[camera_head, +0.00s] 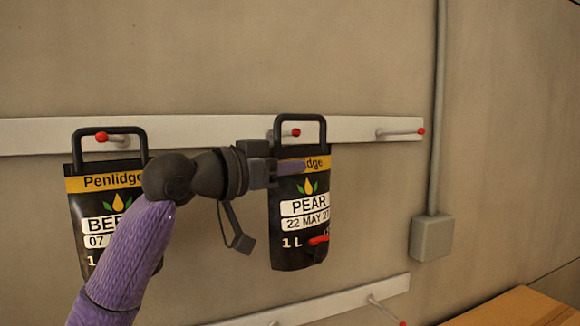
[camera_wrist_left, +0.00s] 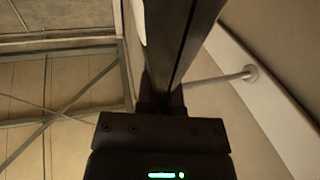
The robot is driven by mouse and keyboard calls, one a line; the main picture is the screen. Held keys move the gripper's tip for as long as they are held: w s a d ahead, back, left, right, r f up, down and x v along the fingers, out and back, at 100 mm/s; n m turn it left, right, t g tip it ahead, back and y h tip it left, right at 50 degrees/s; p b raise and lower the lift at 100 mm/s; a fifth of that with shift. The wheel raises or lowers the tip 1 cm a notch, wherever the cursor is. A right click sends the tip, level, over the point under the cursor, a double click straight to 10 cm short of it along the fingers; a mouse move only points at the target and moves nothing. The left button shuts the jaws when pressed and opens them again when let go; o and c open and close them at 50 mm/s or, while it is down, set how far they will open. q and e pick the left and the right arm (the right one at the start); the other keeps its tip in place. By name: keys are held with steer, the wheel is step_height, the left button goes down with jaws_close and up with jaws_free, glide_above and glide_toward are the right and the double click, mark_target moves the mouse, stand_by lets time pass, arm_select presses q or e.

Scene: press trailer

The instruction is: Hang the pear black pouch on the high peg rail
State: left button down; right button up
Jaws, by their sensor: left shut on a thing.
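The pear black pouch (camera_head: 300,248) hangs upright at the high peg rail (camera_head: 215,131), with a yellow band and a white PEAR label. My left gripper (camera_head: 287,168) is shut on the upper part of the pouch, below its black handle. The red tip of a peg (camera_head: 295,132) shows inside the handle loop; whether the handle rests on that peg cannot be told. In the left wrist view a dark upright shape, likely the pouch (camera_wrist_left: 178,40), fills the middle, and a pale peg (camera_wrist_left: 220,77) runs toward it from the rail. My right gripper is not in view.
A second black pouch (camera_head: 88,212) hangs at the left peg, partly behind my left arm. The right peg (camera_head: 400,132) is bare. A lower rail (camera_head: 330,304) runs below. A conduit box (camera_head: 431,238) is on the wall, and a brown surface (camera_head: 520,308) is at lower right.

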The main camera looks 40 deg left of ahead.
arm_select(q)
steer(key=shift+r, duration=0.1)
steer(key=shift+w+a+p, duration=0.4)
steer(key=shift+a, duration=0.4)
steer(key=shift+w+a+p, duration=0.35)
steer(key=shift+a+p, duration=0.05)
steer(key=shift+a, duration=0.4)
steer(key=shift+w+a+p, duration=0.4)
steer(key=shift+a, duration=0.4)
steer(key=shift+w+a+f+b, duration=0.25)
steer(key=shift+a+f+b, duration=0.2)
steer(key=shift+f, duration=0.25)
